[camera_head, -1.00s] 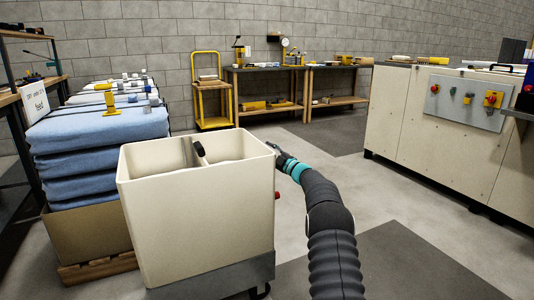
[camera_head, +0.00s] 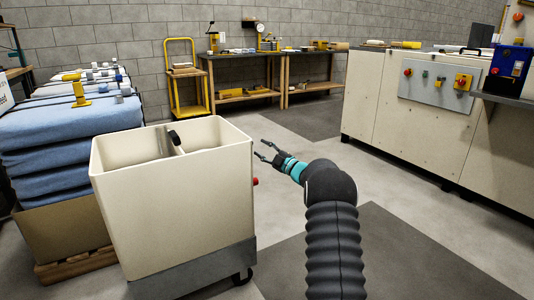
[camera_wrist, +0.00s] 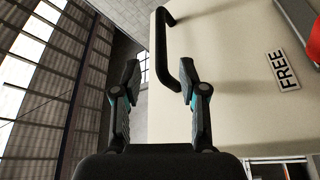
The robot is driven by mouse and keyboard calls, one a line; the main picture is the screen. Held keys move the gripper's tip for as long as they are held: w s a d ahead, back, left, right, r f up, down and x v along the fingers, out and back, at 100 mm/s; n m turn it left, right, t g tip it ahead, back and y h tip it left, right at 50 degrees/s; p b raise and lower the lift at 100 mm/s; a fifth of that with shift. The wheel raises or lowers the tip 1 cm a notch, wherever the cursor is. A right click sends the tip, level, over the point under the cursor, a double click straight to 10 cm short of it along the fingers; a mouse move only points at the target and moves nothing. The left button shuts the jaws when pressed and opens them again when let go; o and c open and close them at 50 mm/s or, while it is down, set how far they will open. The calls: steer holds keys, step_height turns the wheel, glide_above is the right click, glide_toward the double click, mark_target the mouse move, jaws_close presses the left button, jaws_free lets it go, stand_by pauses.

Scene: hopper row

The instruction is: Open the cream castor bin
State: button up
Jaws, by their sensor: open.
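The cream castor bin (camera_head: 170,225) stands upright on a grey wheeled base at left of centre in the head view. Its top looks open, with an inner divider and a black grip (camera_head: 174,138) there. A red knob (camera_head: 256,181) sticks out of its right side. My gripper (camera_head: 262,151) is open and empty, just right of the bin's upper right side. In the wrist view, a cream panel (camera_wrist: 230,90) carries a black bar handle (camera_wrist: 161,50), a FREE label (camera_wrist: 283,71) and a red part (camera_wrist: 314,45). The handle lies ahead of my open gripper (camera_wrist: 159,75), apparently not gripped.
Stacked blue cloths (camera_head: 70,150) stand close to the bin's left, above a brown box on a pallet. A long cream cabinet (camera_head: 420,130) with a control panel (camera_head: 437,88) stands at right. A yellow trolley (camera_head: 187,85) and workbenches (camera_head: 275,60) line the back wall. The floor between is clear.

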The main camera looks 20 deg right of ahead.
steer(key=shift+v, duration=1)
